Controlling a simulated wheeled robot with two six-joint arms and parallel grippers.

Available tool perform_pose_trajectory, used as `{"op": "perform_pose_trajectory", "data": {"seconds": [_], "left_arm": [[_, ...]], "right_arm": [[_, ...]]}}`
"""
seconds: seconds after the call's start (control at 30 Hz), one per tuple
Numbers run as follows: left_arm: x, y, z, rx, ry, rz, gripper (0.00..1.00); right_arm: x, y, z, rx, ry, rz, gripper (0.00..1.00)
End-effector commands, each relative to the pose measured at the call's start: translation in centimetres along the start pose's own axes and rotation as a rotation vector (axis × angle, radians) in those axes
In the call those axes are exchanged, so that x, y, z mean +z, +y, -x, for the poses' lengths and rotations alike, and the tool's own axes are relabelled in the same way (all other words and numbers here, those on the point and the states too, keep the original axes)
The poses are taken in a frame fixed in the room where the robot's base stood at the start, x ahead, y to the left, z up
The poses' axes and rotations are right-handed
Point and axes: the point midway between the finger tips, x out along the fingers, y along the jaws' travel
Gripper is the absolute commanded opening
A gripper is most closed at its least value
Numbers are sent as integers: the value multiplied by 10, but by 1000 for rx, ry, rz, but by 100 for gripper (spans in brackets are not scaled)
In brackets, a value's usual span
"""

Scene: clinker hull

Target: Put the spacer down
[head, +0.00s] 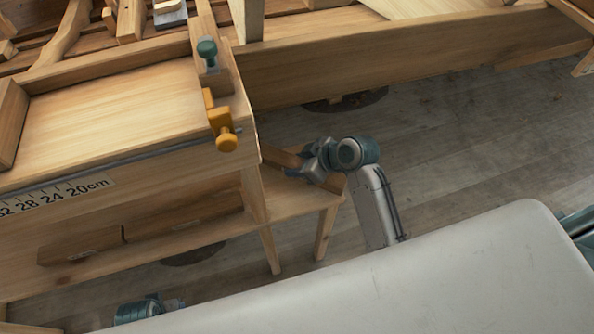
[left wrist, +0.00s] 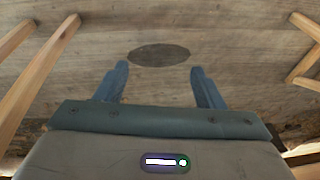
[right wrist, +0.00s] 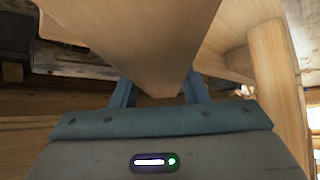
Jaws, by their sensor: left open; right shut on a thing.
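The spacer, a wooden piece, shows in the head view (head: 281,157) beside the bench's right end, partly hidden by my right gripper (head: 308,167). In the right wrist view the spacer (right wrist: 150,45) lies between the fingers of my right gripper (right wrist: 158,90), which is shut on it. It is over or near the low wooden shelf (head: 292,204); I cannot tell whether it touches. My left gripper (left wrist: 158,75) is open and empty over the floor in the left wrist view. In the head view its arm (head: 140,310) shows at the bottom left.
The workbench (head: 120,105) stands at the left, with an orange clamp (head: 221,122), a green knob (head: 207,50) and a scale strip (head: 60,193). Wooden blocks (head: 170,222) lie on the low shelf. Shelf legs (head: 326,232) stand near my right arm. Grey floor (head: 470,130) is clear to the right.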

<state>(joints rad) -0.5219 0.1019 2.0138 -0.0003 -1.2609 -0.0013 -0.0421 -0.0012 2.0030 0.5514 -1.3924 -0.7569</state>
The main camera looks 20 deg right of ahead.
Motion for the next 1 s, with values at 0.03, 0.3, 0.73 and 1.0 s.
{"op": "perform_pose_trajectory", "data": {"seconds": [0.03, 0.3, 0.73, 1.0], "left_arm": [[0, 0, 1, 0, 1, 0, 62], [-6, 0, 11, -1, 13, -1, 62], [-3, 0, 12, -1, 8, -2, 62], [-1, 0, 10, -1, 4, -2, 62]], "right_arm": [[2, 0, -3, -1, 0, 0, 10], [26, 0, -26, 1, 0, -1, 10], [28, 0, -28, 1, 0, 0, 58], [28, 0, -28, 1, 0, 0, 62]]}}
